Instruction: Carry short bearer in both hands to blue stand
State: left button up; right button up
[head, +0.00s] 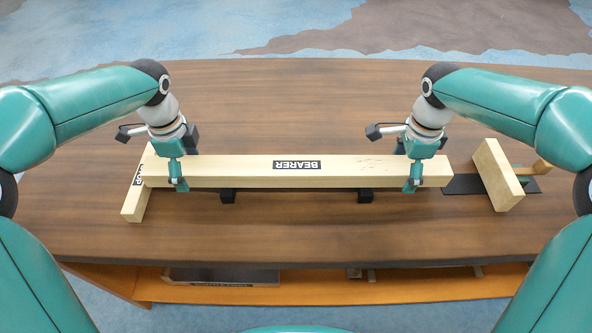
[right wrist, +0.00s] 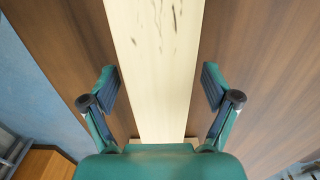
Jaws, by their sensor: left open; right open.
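A pale wooden beam labelled BEARER (head: 240,170) lies level across the table, resting on two small black supports (head: 228,196). My left gripper (head: 177,172) is open over the beam's left end. My right gripper (head: 412,174) is open near its right end. In the right wrist view, the open fingers (right wrist: 160,88) stand on either side of the beam (right wrist: 155,40), with gaps between fingers and wood. I cannot make out a blue stand.
A shorter labelled wooden piece (head: 133,203) lies crosswise at the beam's left end. A wooden block (head: 497,175) stands beyond the right end by a dark mat (head: 462,185). The table front (head: 300,230) is clear. A shelf (head: 320,288) below holds items.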

pick_arm(q)
jog(key=shift+f, duration=1.05)
pick_arm(e)
jog(key=shift+f, duration=1.05)
pick_arm(q)
grip_shut()
pick_arm(e)
grip_shut()
pick_arm(q)
jog(key=shift+r, duration=0.15)
pick_arm(e)
jog(key=shift+r, duration=0.1)
